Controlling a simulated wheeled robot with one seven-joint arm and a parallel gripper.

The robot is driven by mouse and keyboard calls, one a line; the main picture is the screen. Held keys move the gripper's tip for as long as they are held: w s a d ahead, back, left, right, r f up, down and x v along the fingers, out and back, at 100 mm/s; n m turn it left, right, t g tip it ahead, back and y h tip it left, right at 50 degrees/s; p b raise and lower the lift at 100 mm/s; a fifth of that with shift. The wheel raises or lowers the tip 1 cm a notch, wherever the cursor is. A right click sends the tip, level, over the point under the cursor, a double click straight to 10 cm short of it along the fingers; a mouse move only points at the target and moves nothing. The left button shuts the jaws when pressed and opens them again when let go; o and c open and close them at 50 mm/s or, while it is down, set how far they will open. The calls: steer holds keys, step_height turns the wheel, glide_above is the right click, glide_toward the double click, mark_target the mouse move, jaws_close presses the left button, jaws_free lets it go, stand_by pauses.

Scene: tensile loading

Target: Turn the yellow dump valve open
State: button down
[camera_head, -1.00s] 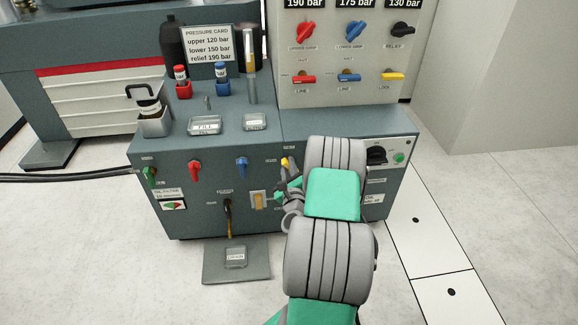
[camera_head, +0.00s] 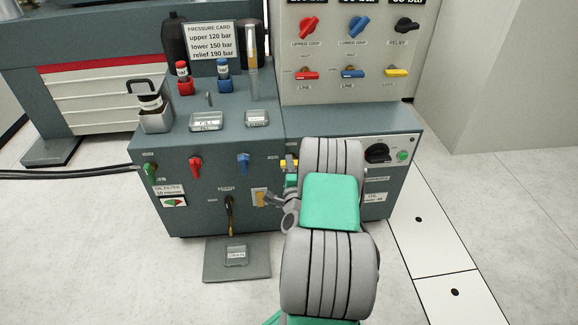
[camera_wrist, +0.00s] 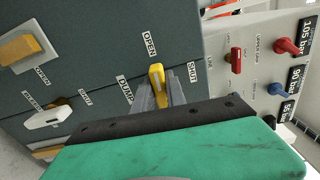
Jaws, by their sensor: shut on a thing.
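The yellow dump valve handle (camera_wrist: 156,80) sits between my gripper's fingers in the wrist view, above the DUMP label. Its visible end points roughly toward the OPEN label, with SHUT off to the right. My gripper (camera_wrist: 158,96) is shut on the handle; the fingers hide its lower part.
Green (camera_head: 151,173), red (camera_head: 196,163) and blue (camera_head: 244,162) valves lie left on the cabinet front. A yellow switch (camera_head: 261,199) sits just below left of my gripper. The panel in the wrist view reads about 105 bar (camera_wrist: 307,33) at its top display.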

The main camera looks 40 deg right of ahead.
steer(key=shift+n, duration=0.5)
steer(key=c, duration=1.4)
jaws_free()
steer(key=shift+o, duration=0.2)
steer(key=shift+f, duration=0.1)
steer(key=b+v, duration=0.2)
steer(key=v, duration=0.5)
steer(key=shift+s+a, duration=0.3)
